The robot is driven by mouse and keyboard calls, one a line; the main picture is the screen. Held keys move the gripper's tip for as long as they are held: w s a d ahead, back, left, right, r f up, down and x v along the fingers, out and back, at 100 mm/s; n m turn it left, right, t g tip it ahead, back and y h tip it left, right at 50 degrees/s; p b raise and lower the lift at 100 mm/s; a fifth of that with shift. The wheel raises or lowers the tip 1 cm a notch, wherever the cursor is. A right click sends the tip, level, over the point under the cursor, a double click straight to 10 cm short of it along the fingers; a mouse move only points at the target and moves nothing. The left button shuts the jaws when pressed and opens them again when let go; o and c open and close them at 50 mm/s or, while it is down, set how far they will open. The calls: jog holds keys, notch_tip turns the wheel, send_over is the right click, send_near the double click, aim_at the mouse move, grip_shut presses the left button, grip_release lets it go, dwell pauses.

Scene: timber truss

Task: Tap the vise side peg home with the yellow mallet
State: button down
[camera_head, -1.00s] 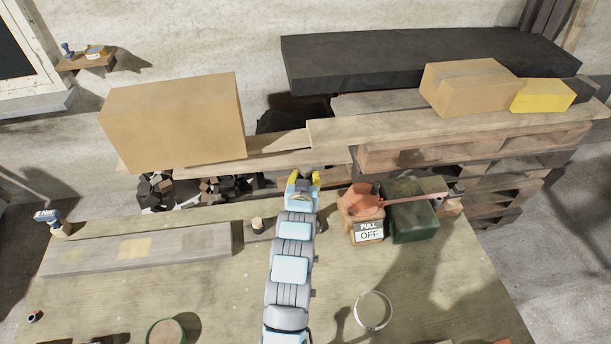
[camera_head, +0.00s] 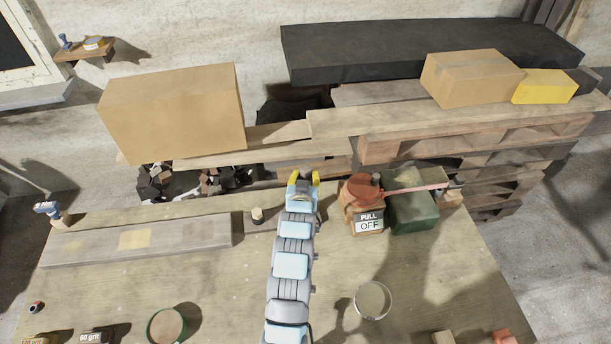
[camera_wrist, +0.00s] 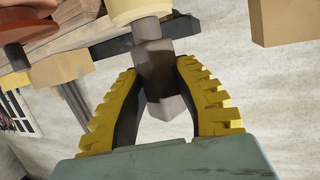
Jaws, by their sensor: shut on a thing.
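My gripper (camera_head: 303,177), with yellow fingers, reaches over the far edge of the bench. In the wrist view my gripper (camera_wrist: 165,105) is shut on a grey-brown, square-sided handle (camera_wrist: 158,75). The handle leads up to a pale yellow rounded head (camera_wrist: 138,10), so it looks like the yellow mallet. In the head view the mallet is mostly hidden by my gripper. A short peg with a pale top (camera_head: 257,214) stands on the bench left of my gripper, apart from it. I cannot tell whether this is the vise side peg.
A wooden block with a PULL OFF sign (camera_head: 369,223) stands right of my gripper, with a red round piece (camera_head: 362,190) on it. A green block (camera_head: 413,212) is beside it. A long grey beam (camera_head: 180,240) lies left.

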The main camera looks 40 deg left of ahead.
dwell(0.3)
jog(key=f+b, duration=0.1)
jog(key=f, duration=0.1)
jog(key=f+b, duration=0.1)
jog(key=f, duration=0.1)
jog(key=f+b, duration=0.1)
jog(key=f, duration=0.1)
jog(key=shift+s+d, duration=0.25)
jog(key=shift+d, duration=0.1)
jog(key=shift+a+r, duration=0.2)
jog(key=shift+a, duration=0.15)
jog(key=shift+w+r, duration=0.3)
jog(key=shift+r, duration=0.55)
jog(key=shift+w+a+r+p, duration=0.1)
jog(key=shift+r+p, duration=0.05)
jog(key=shift+r, duration=0.65)
jog(key=shift+w+a+r+p, duration=0.1)
jog(key=shift+r+p, duration=0.05)
jog(key=shift+r, duration=0.75)
